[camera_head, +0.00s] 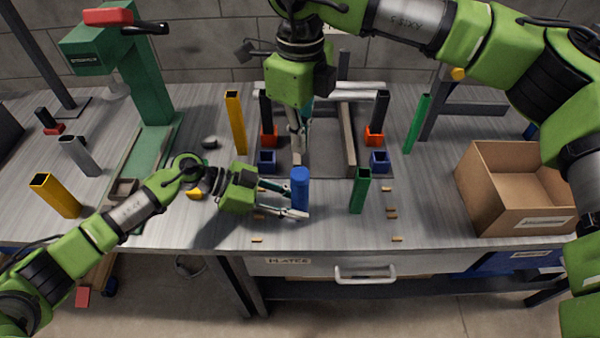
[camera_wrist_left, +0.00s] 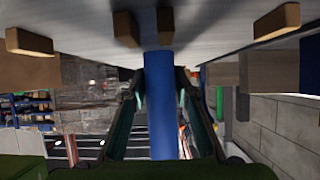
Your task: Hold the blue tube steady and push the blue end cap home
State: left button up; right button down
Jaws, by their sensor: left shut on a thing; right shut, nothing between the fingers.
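The blue tube (camera_head: 299,197) stands upright near the front of the bench. Its rounded, slightly wider top looks like the blue end cap (camera_head: 300,173); how deep it sits I cannot tell. My left gripper (camera_head: 301,206) comes in from the left and is shut on the tube low on its side.
A green square tube (camera_head: 360,191) stands just right of the blue one. Blue blocks (camera_head: 380,161) and orange blocks (camera_head: 375,136) stand behind. A cardboard box (camera_head: 515,190) is at the right, a green press (camera_head: 152,90) at the left. Small tan pieces (camera_head: 391,215) lie around.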

pick_arm(q)
jog(key=o, duration=0.9)
jog(key=v, duration=1.2)
